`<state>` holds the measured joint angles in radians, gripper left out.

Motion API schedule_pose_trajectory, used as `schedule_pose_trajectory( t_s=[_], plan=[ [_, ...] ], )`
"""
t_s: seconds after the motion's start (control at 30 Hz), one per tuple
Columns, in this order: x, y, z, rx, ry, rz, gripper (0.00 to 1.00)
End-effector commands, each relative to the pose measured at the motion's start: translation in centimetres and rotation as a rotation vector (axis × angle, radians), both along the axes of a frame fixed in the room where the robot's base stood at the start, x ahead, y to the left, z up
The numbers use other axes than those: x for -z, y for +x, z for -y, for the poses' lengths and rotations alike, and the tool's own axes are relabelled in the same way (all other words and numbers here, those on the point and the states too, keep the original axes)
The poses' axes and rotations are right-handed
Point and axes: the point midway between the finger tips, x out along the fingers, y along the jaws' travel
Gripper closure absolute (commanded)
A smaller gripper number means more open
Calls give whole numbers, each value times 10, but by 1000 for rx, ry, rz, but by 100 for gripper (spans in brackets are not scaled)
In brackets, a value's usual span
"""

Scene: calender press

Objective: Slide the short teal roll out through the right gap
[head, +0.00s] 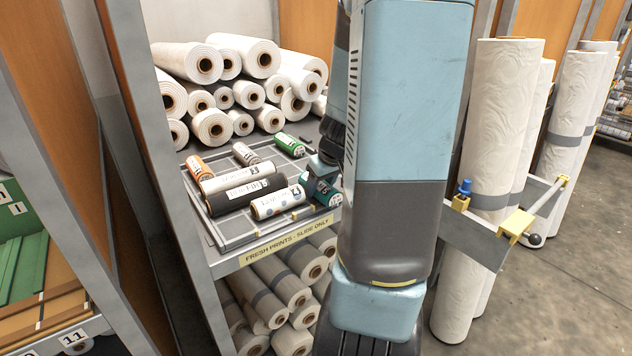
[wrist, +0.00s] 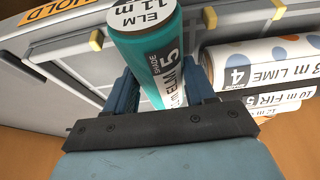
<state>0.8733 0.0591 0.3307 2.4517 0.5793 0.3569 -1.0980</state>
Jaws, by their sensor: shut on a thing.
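The short teal roll (head: 325,193) lies at the right front of the grey slotted tray (head: 228,241). Its white end label reads ELM in the wrist view (wrist: 143,48). My gripper (head: 318,170) is shut on the teal roll, with one blue finger on each side of it in the wrist view (wrist: 163,88). In the head view my arm hides part of the roll and the tray's right side. Yellow tabs (wrist: 97,40) stand on the tray's rim near the roll. I cannot tell whether the roll touches the tray or the rim.
A white roll with blue dots (head: 278,203) lies just left of the teal roll. Black (head: 246,195), white (head: 237,178), orange (head: 197,168) and green (head: 288,144) rolls share the tray. Large white rolls (head: 243,55) are stacked behind. A bracket (head: 485,230) and tall rolls stand right.

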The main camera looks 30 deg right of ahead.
Motion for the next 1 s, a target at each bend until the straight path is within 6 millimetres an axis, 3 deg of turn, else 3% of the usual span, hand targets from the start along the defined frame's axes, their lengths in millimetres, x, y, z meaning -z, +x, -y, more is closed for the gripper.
schedule_pose_trajectory(
  t_s=[0.37,0.4,0.67,1.0],
  plan=[
    [0,-6,0,-1,-1,1,83],
    [0,-6,0,-1,-1,1,42],
    [0,-6,0,-1,-1,1,17],
    [-3,-7,0,-1,-1,1,16]
  ],
)
